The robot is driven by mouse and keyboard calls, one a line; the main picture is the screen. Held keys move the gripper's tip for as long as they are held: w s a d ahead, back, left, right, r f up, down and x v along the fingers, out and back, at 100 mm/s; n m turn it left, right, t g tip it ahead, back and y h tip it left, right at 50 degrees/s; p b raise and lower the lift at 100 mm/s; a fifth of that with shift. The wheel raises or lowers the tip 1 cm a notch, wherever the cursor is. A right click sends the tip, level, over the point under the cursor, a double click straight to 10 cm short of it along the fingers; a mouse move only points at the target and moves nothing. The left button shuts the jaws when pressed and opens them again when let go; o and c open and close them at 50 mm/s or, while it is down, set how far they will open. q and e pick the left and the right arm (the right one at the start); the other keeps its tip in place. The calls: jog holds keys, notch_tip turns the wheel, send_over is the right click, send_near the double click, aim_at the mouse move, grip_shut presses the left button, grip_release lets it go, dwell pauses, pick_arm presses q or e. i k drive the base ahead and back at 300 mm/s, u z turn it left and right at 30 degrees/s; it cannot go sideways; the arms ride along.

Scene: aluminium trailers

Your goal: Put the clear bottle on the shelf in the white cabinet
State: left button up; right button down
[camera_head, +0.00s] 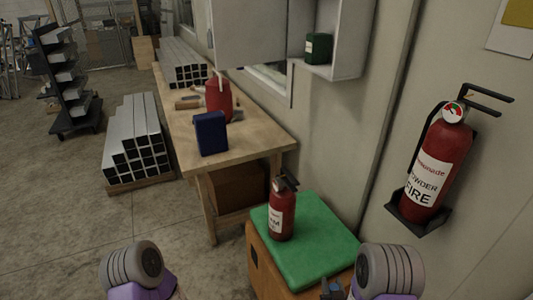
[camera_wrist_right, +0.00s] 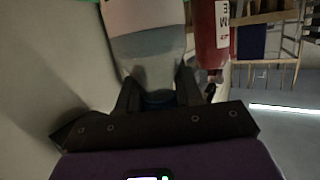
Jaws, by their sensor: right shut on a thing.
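The clear bottle (camera_wrist_right: 152,50), with a pale label and a bluish cap, is between the fingers of my right gripper (camera_wrist_right: 158,92) in the right wrist view. The gripper is shut on it near the cap end. The bottle's base is cut off at the top edge, so I cannot tell whether it touches the green surface. In the head view only a dark bit of my right gripper (camera_head: 334,289) shows at the bottom, and the bottle is hidden. The white cabinet (camera_head: 346,45) is on the wall, with a dark green container (camera_head: 318,48) on its open shelf. My left gripper is out of view.
A small red extinguisher (camera_head: 281,215) stands on the green-topped box (camera_head: 325,245); it also shows beside the bottle in the wrist view (camera_wrist_right: 212,40). A larger extinguisher (camera_head: 437,165) hangs on the right wall. A workbench (camera_head: 255,140) holds a blue container (camera_head: 210,134) and red can (camera_head: 218,100).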

aim_at(325, 71)
jog(key=u, duration=1.4)
jog(key=i, duration=1.75)
jog(key=z, duration=1.05)
jog(key=i, duration=0.65)
jog(key=z, duration=0.7)
